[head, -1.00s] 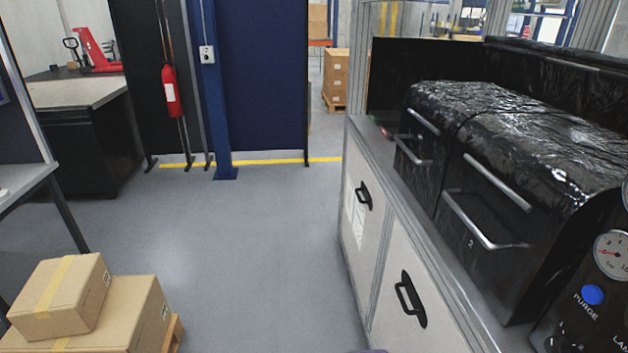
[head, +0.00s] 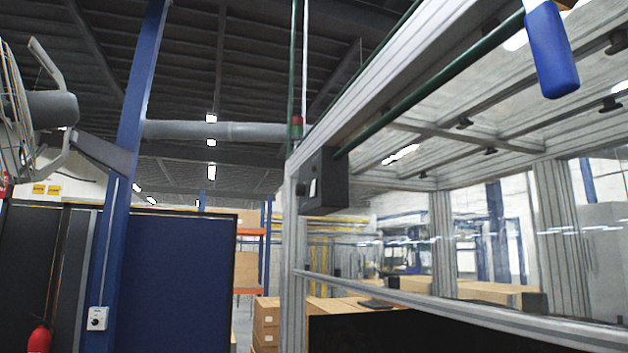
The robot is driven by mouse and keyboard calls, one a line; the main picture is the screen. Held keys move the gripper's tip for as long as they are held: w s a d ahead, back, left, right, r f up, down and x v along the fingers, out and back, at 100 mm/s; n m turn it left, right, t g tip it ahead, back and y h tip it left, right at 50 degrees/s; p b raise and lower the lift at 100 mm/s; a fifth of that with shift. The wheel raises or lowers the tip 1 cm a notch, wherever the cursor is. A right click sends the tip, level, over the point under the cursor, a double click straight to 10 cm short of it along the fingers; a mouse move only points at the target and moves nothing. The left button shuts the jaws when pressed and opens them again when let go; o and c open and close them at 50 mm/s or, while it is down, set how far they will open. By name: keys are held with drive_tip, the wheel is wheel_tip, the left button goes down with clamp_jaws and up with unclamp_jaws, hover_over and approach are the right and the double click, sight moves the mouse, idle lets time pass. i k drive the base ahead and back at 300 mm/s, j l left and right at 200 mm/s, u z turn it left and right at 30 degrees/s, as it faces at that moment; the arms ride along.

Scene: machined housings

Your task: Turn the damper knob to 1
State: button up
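I see no knob that I can tell to be the damper knob in the current view. A small light grey box with a dark round part (head: 97,318) is fixed low on the blue column at the left; I cannot tell what it is. A dark box (head: 324,182) with a small white patch is mounted on the corner post of the aluminium frame.
The aluminium frame (head: 293,230) with clear panels fills the right. A blue column (head: 128,160), a blue partition (head: 178,280), a red extinguisher (head: 40,339) and stacked cartons (head: 266,322) stand beyond.

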sight(300, 188)
drive_tip(key=i+j, duration=0.1)
drive_tip(key=i, duration=0.7)
drive_tip(key=i+j+u, duration=0.1)
drive_tip(key=i, duration=0.7)
